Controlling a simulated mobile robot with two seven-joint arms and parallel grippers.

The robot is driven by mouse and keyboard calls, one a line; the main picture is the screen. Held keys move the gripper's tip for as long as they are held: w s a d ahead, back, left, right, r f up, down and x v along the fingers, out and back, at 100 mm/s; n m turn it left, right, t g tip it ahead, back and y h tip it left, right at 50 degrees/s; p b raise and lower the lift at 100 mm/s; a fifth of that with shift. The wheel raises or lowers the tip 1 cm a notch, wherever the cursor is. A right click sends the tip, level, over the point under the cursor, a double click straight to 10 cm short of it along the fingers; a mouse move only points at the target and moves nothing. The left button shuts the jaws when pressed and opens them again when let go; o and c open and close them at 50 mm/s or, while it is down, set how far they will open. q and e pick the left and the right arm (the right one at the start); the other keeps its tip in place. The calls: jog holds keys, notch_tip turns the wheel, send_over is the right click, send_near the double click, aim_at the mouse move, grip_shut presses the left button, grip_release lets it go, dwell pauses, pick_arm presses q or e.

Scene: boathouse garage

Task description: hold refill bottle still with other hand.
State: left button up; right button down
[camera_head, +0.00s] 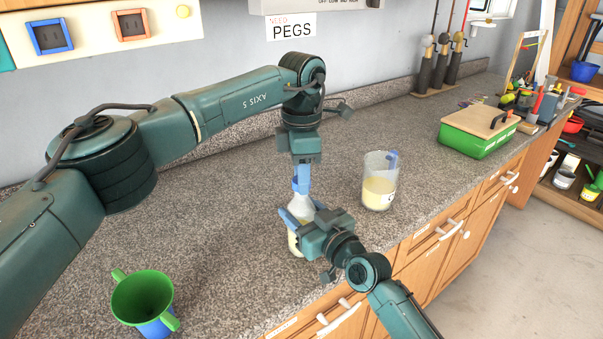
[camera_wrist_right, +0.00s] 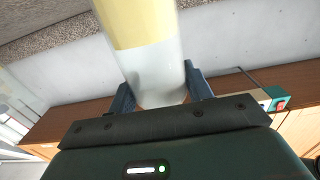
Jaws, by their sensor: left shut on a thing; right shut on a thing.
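The refill bottle (camera_head: 299,204) stands on the counter, with a pale neck and pale yellow contents low down. My left gripper (camera_head: 301,185) points down from above, its blue fingers shut on the bottle's top. The top itself is hidden between the fingers. My right gripper (camera_head: 294,222) reaches in from the lower right and is shut around the bottle's body, hiding much of it. In the right wrist view the bottle (camera_wrist_right: 150,55) sits between the two dark fingers (camera_wrist_right: 160,90), with a yellow part and a clear part.
A clear jug (camera_head: 378,190) with pale yellow liquid stands just right of the bottle. A green and blue two-handled cup (camera_head: 143,298) is at the front left. A green box (camera_head: 477,137) with a wooden lid lies farther right. The granite counter (camera_head: 230,220) is clear between them.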

pick_arm(q)
jog(key=m, duration=0.4)
jog(key=shift+m, duration=0.3)
jog(key=m, duration=0.3)
jog(key=shift+m, duration=0.3)
jog(key=o, duration=1.2)
jog(key=shift+r, duration=0.1)
notch_tip(320, 180, up, 12)
jog(key=shift+f, duration=0.1)
pick_arm(e)
jog(key=c, duration=0.5)
grip_release()
jog(key=shift+d, duration=0.1)
